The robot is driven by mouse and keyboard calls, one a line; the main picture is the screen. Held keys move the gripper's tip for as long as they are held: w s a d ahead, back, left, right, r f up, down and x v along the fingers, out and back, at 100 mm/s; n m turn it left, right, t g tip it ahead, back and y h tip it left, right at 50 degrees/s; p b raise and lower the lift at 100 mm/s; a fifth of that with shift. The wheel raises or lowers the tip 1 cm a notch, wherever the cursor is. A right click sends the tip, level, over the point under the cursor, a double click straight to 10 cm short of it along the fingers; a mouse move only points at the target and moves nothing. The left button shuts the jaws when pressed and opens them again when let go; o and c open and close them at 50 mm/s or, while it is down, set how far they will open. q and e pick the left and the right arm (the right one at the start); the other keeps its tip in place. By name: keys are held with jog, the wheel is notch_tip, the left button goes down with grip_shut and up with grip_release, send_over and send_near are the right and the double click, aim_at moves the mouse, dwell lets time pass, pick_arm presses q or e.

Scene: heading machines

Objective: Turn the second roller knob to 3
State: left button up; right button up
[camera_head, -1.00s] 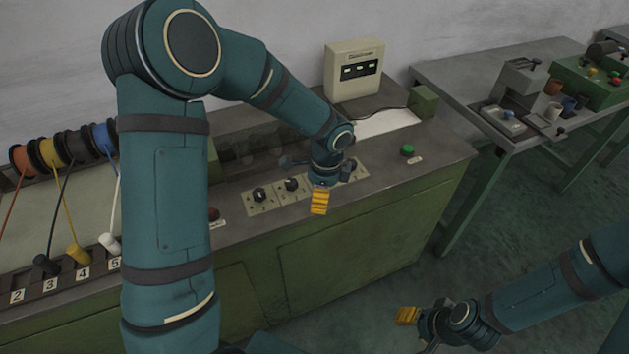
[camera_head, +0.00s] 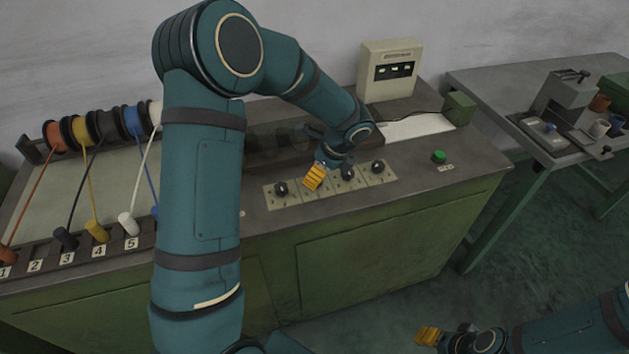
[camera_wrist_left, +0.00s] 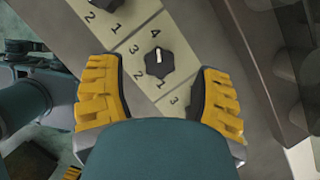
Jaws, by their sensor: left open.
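A row of pale roller knob plates (camera_head: 268,199) with black knobs lies on the green machine's top. The first knob (camera_head: 281,189), third knob (camera_head: 347,173) and fourth knob (camera_head: 377,167) show; the second is hidden behind my left gripper (camera_head: 314,178). In the left wrist view the left gripper (camera_wrist_left: 157,95) is open, its yellow fingers on either side of a black knob (camera_wrist_left: 159,62) that sits slightly beyond the tips, not gripped. Its white mark points up toward 4. Digits surround it. My right gripper (camera_head: 428,335) is low at the right, its finger gap unclear.
A cream display box (camera_head: 389,70) stands behind the knobs. A green button (camera_head: 439,157) is to their right. Wire spools (camera_head: 95,128) and numbered plugs (camera_head: 97,231) are at the left. A grey table (camera_head: 490,90) stands at the right.

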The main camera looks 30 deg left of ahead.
pick_arm(q)
jog(key=shift+b+x, duration=0.3)
jog(key=shift+x, duration=1.45)
grip_shut()
